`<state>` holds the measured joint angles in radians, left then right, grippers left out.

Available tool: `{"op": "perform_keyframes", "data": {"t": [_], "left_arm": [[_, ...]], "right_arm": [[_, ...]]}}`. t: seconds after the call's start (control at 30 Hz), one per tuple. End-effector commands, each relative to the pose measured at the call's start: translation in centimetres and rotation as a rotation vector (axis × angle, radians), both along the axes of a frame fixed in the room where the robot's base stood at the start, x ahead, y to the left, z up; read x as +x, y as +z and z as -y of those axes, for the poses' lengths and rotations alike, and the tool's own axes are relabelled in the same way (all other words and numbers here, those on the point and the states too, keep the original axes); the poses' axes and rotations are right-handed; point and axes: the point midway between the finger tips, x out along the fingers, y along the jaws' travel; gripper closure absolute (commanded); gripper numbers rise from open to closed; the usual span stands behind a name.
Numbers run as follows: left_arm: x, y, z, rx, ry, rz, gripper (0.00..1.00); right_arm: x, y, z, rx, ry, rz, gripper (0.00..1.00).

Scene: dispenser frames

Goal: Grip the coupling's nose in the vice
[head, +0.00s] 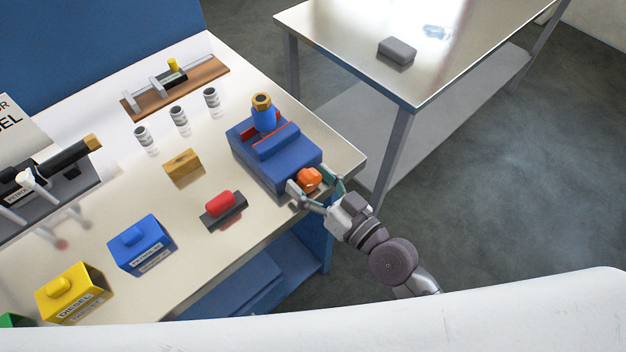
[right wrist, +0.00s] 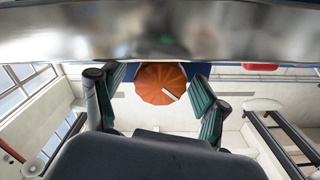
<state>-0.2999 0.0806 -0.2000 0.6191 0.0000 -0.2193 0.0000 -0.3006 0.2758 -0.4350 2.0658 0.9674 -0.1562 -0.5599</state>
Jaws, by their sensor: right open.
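The blue vice (head: 273,163) sits at the right end of the bench. The coupling (head: 264,118), a blue body with a brass hexagonal top, stands upright at the vice's far side, by the red-lined jaws. Its lower end is hidden, and I cannot tell whether the jaws touch it. An orange knob (head: 308,179) is on the vice's near end. My right gripper (head: 314,180) is open, with one finger on each side of the knob. In the right wrist view the ribbed knob (right wrist: 161,83) shows between the open fingers (right wrist: 157,88). My left gripper is not in view.
On the bench (head: 215,165) are a red-handled tool (head: 220,203), a wooden block (head: 183,164), several striped cylinders (head: 179,120), a blue box (head: 142,246) and a yellow box (head: 72,294). A metal table (head: 350,45) with a grey block (head: 396,51) stands behind, across a gap.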

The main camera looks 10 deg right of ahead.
Motion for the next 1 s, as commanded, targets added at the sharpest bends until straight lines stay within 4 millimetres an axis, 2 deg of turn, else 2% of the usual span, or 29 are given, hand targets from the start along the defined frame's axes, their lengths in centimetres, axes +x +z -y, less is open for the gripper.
{"op": "perform_keyframes", "data": {"t": [0.17, 0.5, 0.7, 1.0], "left_arm": [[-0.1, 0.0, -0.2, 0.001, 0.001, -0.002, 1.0], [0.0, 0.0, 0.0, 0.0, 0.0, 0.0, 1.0], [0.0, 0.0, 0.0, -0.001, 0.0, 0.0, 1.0], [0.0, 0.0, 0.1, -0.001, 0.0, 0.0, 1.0]], "right_arm": [[-0.9, -0.2, 0.7, -0.005, 0.0, -0.002, 0.26], [-6.2, -0.2, 4.4, -0.007, 0.004, -0.003, 0.26], [-8.7, -0.2, 6.3, -0.004, 0.001, -0.003, 0.26], [-9.8, 0.0, 7.1, 0.0, 0.0, 0.0, 0.26]]}}
